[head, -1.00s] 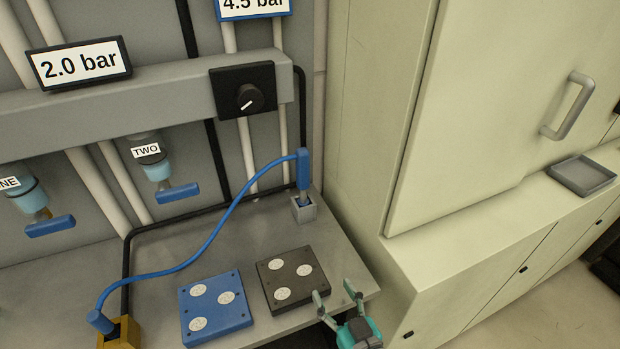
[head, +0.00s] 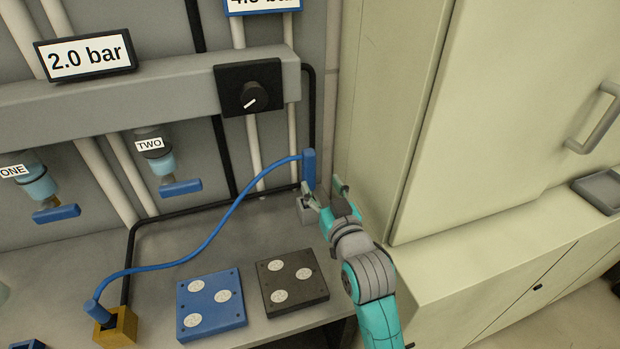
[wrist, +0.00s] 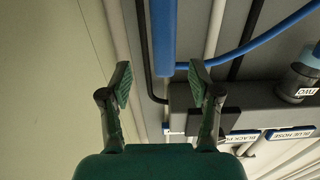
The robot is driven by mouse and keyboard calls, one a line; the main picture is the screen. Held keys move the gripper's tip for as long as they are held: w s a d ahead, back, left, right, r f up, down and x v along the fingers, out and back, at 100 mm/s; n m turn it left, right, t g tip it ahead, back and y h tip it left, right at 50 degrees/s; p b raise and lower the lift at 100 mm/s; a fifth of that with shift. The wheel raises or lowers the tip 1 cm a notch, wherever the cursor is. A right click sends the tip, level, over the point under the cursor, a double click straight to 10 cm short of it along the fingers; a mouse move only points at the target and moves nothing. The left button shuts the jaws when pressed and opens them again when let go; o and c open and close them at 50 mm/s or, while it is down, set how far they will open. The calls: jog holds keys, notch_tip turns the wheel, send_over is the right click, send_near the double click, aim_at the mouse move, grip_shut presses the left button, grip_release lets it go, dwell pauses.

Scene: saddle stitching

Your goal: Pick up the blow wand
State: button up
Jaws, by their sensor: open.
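The blow wand (head: 309,166) is a blue upright cylinder in a small grey holder (head: 306,212) at the back right of the bench. A blue hose (head: 215,232) runs from its top to a yellow block (head: 117,327). My gripper (head: 325,190) is open and empty beside the wand, on its right in the head view, and partly covers the wand's lower part and the holder. In the wrist view the wand (wrist: 163,38) shows in line with the gap between the open fingers of my gripper (wrist: 160,82). Whether it is between the fingertips or beyond them I cannot tell.
A blue plate (head: 211,304) and a black plate (head: 291,282) with white discs lie on the bench. A rail with a black knob (head: 252,97) runs above the wand. A pale cabinet (head: 390,130) stands close on the right.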

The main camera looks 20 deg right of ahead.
aim_at(311, 172)
jog(key=w, duration=0.8)
jog(key=shift+a+f, duration=0.25)
grip_shut()
